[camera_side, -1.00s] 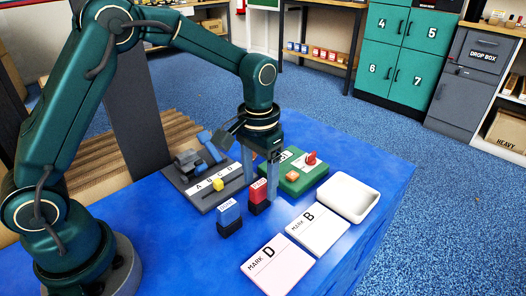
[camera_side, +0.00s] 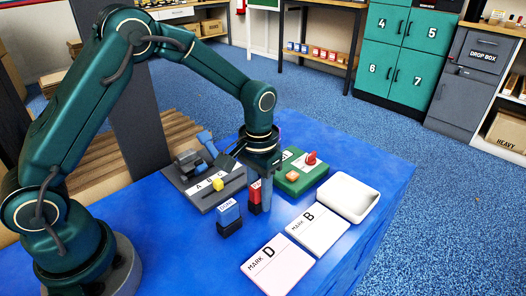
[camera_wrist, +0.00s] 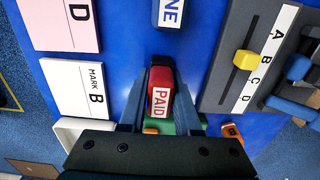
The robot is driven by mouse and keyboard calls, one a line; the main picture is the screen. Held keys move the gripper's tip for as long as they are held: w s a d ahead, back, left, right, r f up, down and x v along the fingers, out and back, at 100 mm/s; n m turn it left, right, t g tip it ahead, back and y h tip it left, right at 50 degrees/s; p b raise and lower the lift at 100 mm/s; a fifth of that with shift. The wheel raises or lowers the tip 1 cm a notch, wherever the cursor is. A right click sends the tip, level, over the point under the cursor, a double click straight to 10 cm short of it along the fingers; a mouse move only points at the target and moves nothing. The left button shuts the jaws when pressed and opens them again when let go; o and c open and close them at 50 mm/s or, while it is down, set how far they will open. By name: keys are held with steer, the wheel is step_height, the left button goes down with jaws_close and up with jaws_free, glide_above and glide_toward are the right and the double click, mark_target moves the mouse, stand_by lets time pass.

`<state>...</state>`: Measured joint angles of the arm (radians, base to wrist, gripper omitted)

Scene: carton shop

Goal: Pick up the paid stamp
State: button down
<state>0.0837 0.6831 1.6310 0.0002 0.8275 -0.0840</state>
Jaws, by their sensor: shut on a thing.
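The red paid stamp (camera_side: 254,194) with its dark base stands on the blue table in the side view, partly hidden by a finger. It also shows in the wrist view (camera_wrist: 159,98), its white PAID label facing the camera. My gripper (camera_side: 261,200) points down over it, and its fingers (camera_wrist: 159,108) are on either side of the stamp, shut on it. The stamp appears upright and at table height; whether it is clear of the table I cannot tell.
A blue stamp (camera_side: 229,217) stands close by on the left. A grey slider panel (camera_side: 200,200) and a green box with a red knob (camera_side: 300,178) are behind. Cards MARK D (camera_side: 278,266) and MARK B (camera_side: 317,230) and a white tray (camera_side: 347,197) lie in front and right.

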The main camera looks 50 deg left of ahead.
steer(key=shift+r, duration=0.6)
step_height(320, 180, up, 3)
steer(key=shift+w+f, duration=0.1)
steer(key=s+a+r, duration=0.4)
steer(key=a+r, duration=0.3)
steer(key=a, duration=0.4)
